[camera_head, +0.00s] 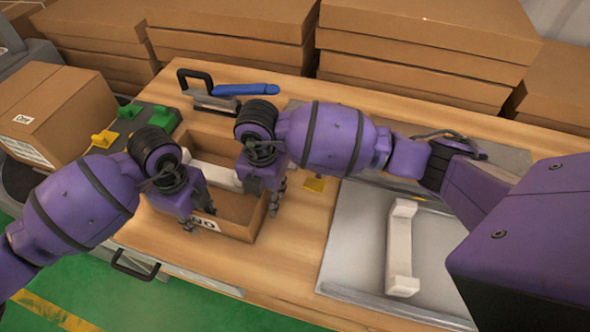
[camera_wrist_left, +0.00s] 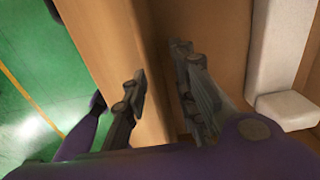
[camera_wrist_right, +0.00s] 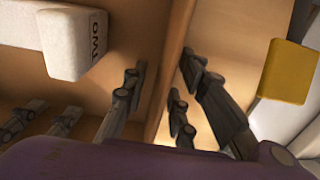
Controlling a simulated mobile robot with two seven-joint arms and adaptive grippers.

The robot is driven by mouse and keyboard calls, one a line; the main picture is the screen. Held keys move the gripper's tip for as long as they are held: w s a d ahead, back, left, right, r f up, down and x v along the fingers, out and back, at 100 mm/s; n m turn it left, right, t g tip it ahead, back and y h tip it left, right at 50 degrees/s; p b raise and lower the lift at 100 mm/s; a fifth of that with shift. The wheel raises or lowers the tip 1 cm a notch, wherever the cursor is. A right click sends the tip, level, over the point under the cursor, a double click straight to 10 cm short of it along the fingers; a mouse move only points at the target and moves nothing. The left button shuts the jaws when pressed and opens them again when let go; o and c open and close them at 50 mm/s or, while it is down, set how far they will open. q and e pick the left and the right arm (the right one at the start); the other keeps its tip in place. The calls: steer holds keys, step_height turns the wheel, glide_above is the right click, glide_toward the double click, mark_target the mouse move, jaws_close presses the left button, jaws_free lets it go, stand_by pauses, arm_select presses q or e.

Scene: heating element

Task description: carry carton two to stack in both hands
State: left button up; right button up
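Carton two (camera_head: 243,231) is an open brown box on the wooden table, with a white element (camera_head: 215,172) lying inside; "TWO" shows on that element's end (camera_wrist_right: 88,45) in the right wrist view. My left gripper (camera_head: 198,220) is at the carton's left wall, its fingers (camera_wrist_left: 160,100) apart on either side of that wall. My right gripper (camera_head: 272,198) is at the right wall, its fingers (camera_wrist_right: 163,88) also apart around the wall edge. Gaps show between the fingers and the walls. My arms hide part of the carton.
Closed cartons are stacked behind the table (camera_head: 430,45). A closed carton (camera_head: 45,115) stands at left beside a green block with yellow parts (camera_head: 140,118). A blue-handled tool (camera_head: 245,90) lies at the back. Another white element (camera_head: 402,245) rests on a metal plate (camera_head: 350,250) at right.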

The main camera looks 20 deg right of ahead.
arm_select(q)
steer(key=shift+f, duration=0.25)
arm_select(e)
steer(key=shift+w+f, duration=0.1)
steer(key=shift+f, duration=0.1)
arm_select(q)
jaws_close()
arm_select(e)
jaws_close()
arm_select(q)
steer(key=shift+r, duration=0.1)
